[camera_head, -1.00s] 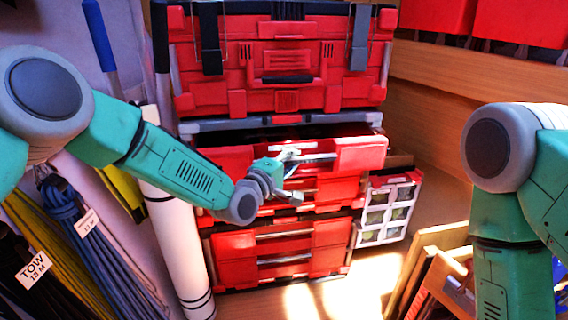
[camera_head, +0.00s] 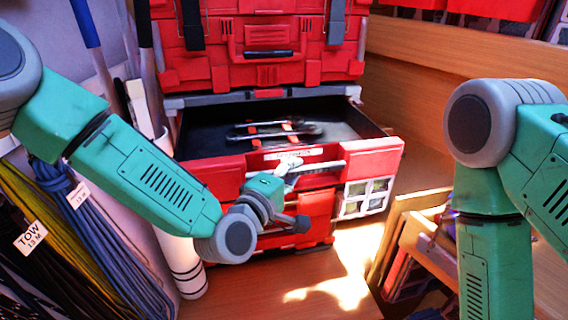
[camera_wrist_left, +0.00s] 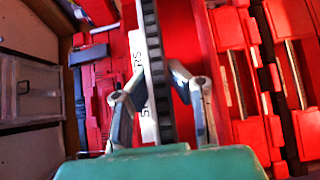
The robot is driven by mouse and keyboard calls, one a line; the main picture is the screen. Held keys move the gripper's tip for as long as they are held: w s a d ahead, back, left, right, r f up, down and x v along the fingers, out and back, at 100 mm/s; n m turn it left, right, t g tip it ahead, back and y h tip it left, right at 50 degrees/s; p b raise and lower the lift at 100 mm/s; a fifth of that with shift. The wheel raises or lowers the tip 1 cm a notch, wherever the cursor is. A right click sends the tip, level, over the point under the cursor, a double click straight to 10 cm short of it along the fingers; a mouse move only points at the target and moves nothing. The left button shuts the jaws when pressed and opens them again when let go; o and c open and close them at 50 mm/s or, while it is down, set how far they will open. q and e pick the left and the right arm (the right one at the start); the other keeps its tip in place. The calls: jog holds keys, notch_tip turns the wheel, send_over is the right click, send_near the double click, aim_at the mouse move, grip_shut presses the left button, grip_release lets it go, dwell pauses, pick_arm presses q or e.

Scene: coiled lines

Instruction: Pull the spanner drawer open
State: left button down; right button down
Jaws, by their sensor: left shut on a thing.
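The spanner drawer (camera_head: 378,154) is a red drawer with a dark inside, standing well out of the red tool chest. Several spanners (camera_head: 275,130) with red marks lie in it. My left gripper (camera_head: 290,175) is at the middle of the drawer's front, shut on its handle (camera_head: 325,167). In the left wrist view, my left gripper's fingers (camera_wrist_left: 160,95) stand on both sides of a dark ridged bar (camera_wrist_left: 158,75), beside a white label with partly hidden letters. My right arm shows at the right of the head view, but its gripper is out of view.
A large red toolbox (camera_head: 262,50) sits above the drawer. More red drawers (camera_head: 318,205) are below. Coiled lines (camera_head: 60,240) with a TOW tag hang at left, near a white roll (camera_head: 187,262). A wooden crate (camera_head: 425,240) stands at right on the floor.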

pick_arm(q)
jog(key=shift+s+d, duration=0.2)
jog(key=shift+d, duration=0.1)
